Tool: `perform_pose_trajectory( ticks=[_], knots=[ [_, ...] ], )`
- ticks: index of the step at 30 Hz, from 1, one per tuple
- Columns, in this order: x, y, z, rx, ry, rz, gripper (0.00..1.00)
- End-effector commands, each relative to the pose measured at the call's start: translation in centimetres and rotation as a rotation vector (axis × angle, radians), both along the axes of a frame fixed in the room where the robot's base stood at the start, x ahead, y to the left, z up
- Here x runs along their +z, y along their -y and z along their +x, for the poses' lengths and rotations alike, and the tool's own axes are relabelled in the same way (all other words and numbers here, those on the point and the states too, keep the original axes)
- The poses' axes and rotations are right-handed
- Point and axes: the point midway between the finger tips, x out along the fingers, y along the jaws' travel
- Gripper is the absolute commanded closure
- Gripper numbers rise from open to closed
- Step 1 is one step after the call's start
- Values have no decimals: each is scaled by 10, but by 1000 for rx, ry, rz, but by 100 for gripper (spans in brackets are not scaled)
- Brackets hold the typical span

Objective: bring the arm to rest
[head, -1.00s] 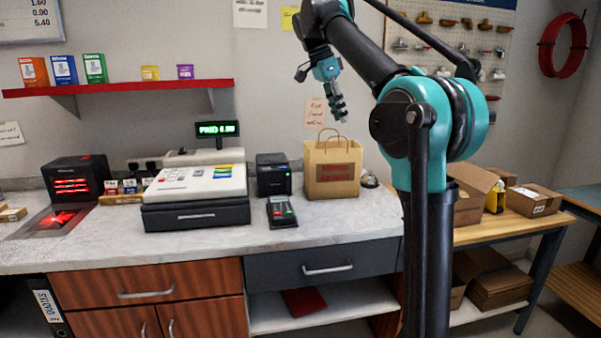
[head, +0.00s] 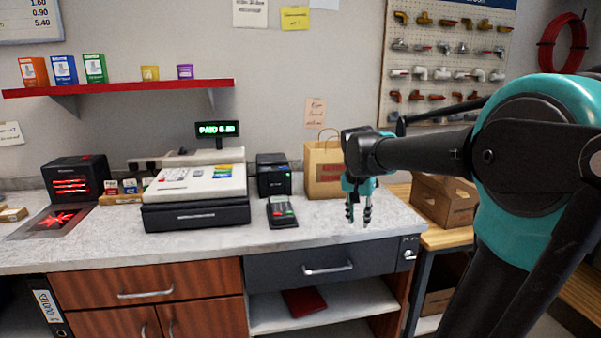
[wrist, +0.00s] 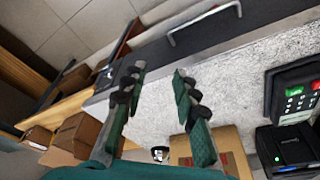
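My gripper (head: 358,212) hangs with its fingers pointing down over the right end of the counter (head: 245,232), in front of the paper bag (head: 322,172). Its two fingers are apart with nothing between them. In the wrist view my gripper (wrist: 160,95) shows the same open gap. The bag (wrist: 215,150) lies beyond the fingers in that view. My arm reaches in from the right side of the head view and hides part of the bag.
A card terminal (head: 282,211), a black printer (head: 273,175) and a cash register (head: 197,195) stand left of my gripper. A grey drawer (head: 320,265) is below. Cardboard boxes (head: 443,200) sit on a wooden bench at right. The counter front near my gripper is clear.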

Motion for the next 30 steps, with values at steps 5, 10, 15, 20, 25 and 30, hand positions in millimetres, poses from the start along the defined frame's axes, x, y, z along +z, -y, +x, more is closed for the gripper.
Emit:
perform_pose_trajectory(
  ticks=[5, 10, 15, 20, 25, 30],
  knots=[
    [-71, 12, -54, 165, 27, 4, 71],
    [-132, 19, -111, 322, 61, -5, 71],
    [-176, 21, -160, 443, 93, -20, 71],
    [-196, 22, -183, 502, 109, -31, 71],
    [-199, 21, -188, 517, 113, -34, 71],
    [-199, 21, -187, 516, 113, -33, 71]
  ],
)
